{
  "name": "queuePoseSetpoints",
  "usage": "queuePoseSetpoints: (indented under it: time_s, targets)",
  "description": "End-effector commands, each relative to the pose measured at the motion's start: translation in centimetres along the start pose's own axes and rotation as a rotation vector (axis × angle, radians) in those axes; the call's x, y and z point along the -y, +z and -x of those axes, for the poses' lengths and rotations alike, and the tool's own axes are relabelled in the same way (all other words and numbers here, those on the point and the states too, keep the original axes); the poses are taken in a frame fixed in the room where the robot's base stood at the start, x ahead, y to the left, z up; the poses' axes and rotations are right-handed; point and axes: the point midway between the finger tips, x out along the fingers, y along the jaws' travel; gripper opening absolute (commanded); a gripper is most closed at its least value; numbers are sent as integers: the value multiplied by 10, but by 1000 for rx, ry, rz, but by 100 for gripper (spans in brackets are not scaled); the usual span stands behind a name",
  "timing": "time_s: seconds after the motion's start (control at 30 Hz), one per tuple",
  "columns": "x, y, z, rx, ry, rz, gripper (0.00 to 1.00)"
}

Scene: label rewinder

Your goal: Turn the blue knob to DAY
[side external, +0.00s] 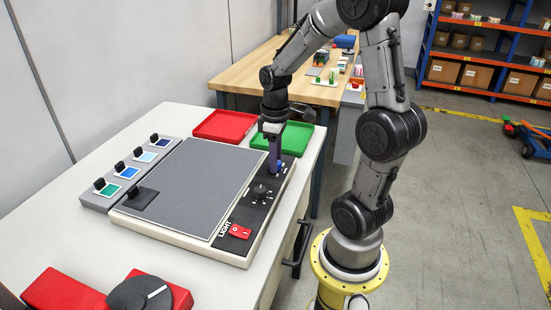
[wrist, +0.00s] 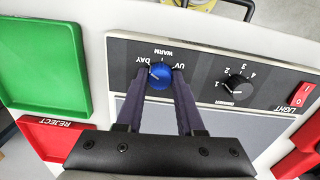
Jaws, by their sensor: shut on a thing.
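The blue knob (wrist: 159,75) is on the dark control strip of the light panel, with the printed words DAY at its left, WARM above and UV at its right in the wrist view, all upside down. My gripper (wrist: 161,82) has its two dark fingers on either side of the knob, shut on it. The knob's pointer is hard to make out; a small pale mark shows toward its upper left, on the DAY side. In the side external view my gripper (side external: 275,170) points down at the strip's far end and hides the knob.
A black numbered dimmer knob (wrist: 238,87) and a red light switch (wrist: 302,95) share the strip. A red REJECT tray (side external: 225,126) and a green tray (side external: 283,136) lie behind the panel (side external: 195,185). Several colour samples with black handles stand at left.

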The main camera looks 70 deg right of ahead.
Motion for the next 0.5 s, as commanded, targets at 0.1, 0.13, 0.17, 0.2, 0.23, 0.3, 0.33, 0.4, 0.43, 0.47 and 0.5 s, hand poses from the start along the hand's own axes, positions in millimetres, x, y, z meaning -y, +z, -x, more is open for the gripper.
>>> queuePoseSetpoints:
  time_s: [0.1,0.13,0.17,0.2,0.23,0.3,0.33,0.4,0.43,0.47,0.5]
  targets:
    - [-1,-1,2,-5,3,14,0]
    - [-1,-1,2,-5,3,16,0]
    - [-1,-1,2,-5,3,17,0]
    - [-1,-1,2,-5,3,18,0]
    - [-1,-1,2,-5,3,19,0]
    - [-1,-1,2,-5,3,19,0]
    - [-1,-1,2,-5,4,19,0]
    - [-1,-1,2,-5,4,18,0]
    - [-1,-1,2,-5,4,18,0]
    - [-1,-1,2,-5,4,18,0]
    - [-1,-1,2,-5,4,18,38]
